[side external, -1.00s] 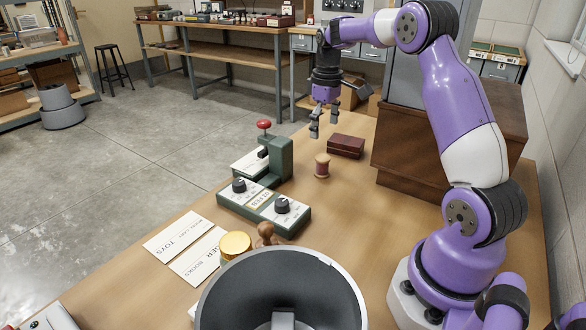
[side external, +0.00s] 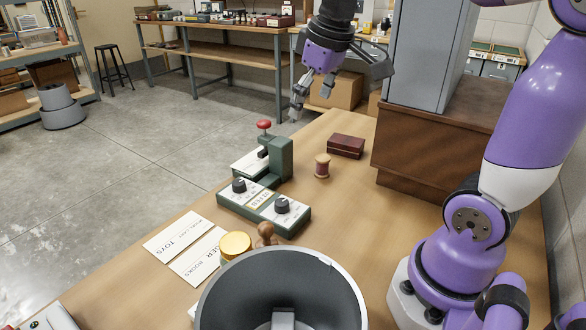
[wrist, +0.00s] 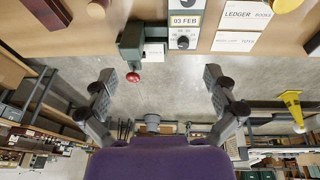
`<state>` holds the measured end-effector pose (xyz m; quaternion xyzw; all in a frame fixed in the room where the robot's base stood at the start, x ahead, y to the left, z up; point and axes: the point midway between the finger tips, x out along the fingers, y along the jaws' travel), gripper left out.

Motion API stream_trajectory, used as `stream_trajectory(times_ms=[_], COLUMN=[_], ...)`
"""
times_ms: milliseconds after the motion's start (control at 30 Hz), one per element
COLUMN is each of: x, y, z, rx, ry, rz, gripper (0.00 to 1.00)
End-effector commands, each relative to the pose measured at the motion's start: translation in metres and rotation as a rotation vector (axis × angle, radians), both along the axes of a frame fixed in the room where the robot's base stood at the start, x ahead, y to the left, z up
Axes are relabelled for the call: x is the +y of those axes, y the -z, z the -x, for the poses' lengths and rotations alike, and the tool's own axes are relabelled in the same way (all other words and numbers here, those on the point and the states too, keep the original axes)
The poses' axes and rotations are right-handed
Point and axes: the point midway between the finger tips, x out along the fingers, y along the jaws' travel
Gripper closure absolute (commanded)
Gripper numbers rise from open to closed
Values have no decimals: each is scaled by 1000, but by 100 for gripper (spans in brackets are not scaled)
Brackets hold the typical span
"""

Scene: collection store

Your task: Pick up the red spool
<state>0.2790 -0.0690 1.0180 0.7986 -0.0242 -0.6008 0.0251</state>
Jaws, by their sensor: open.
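In the wrist view the spool (wrist: 97,9) shows from above at the top edge, partly cut off. My gripper (side external: 313,98) hangs above the far edge of the table, higher than the spool and apart from it. In the wrist view my gripper (wrist: 160,75) has its fingers spread wide with nothing between them; bare floor lies beyond.
The dark red box (side external: 346,146) sits behind the spool. A green stamp device with a red knob (side external: 264,124) stands to its left. A brown wooden cabinet (side external: 425,155) is at the right. A large dark bowl-like thing (side external: 225,300) fills the front. Clear table lies right of the spool.

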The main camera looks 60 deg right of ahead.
Motion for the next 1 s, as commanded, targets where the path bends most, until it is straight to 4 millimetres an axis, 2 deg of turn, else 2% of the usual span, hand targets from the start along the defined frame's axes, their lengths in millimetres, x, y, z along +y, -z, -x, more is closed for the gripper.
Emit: stream_trajectory(times_ms=[33, 100, 200, 333, 467, 533, 1000], x=[18, 36, 54, 66, 70, 70, 67], y=[5, 15, 32, 49, 56, 56, 56], z=[16, 34, 55, 71, 76, 76, 74], rx=[-42, -95, -155, -198, -213, -213, -210], ry=[-10, -13, -15, -17, -15, -15, -7], rz=[-4, -16, -37, -60, -69, -70, -67], gripper=[0, 0, 0, 0, 0, 26, 26])
